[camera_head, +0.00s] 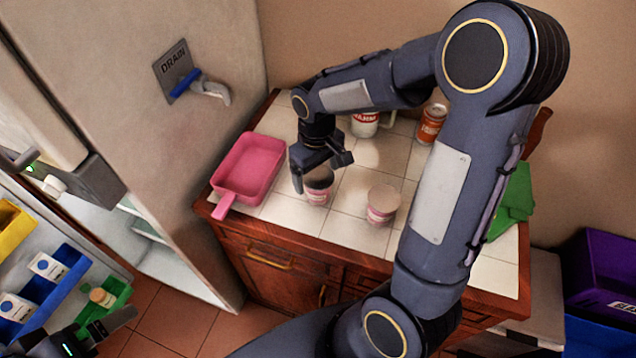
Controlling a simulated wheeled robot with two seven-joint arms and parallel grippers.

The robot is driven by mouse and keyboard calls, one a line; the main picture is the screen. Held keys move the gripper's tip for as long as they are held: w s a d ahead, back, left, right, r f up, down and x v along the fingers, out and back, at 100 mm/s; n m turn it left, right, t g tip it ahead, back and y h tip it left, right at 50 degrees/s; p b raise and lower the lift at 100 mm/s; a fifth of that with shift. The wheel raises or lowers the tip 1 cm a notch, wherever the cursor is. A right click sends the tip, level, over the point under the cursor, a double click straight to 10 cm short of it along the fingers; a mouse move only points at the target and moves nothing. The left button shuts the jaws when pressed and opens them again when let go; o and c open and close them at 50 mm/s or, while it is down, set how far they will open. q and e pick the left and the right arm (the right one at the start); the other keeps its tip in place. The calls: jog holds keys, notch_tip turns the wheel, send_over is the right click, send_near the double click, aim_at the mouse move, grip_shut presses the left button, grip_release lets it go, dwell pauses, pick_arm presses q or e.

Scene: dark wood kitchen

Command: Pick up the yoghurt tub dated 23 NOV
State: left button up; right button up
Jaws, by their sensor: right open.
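Two small pinkish-white tubs stand upright on the white tiled counter (350,232). One tub (318,195) is directly under my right gripper (319,178); the other tub (382,206) stands a little to its right. I cannot read a date on either tub. My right gripper is open and points down, its fingers at the top of the left tub and partly hiding it. I cannot tell whether the fingers touch it. My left gripper (108,328) shows only partly at the bottom left, away from the counter, and its jaws are unclear.
A pink tray with a handle (246,167) is left of the tubs. A white and red mug (364,123) and an orange can (431,124) stand behind. A green cloth (515,195) lies at the right. Blue bins (58,290) and a green bin (117,291) are lower left.

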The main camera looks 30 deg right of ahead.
jog(key=shift+f, duration=0.8)
jog(key=c, duration=1)
jog(key=shift+r, duration=0.15)
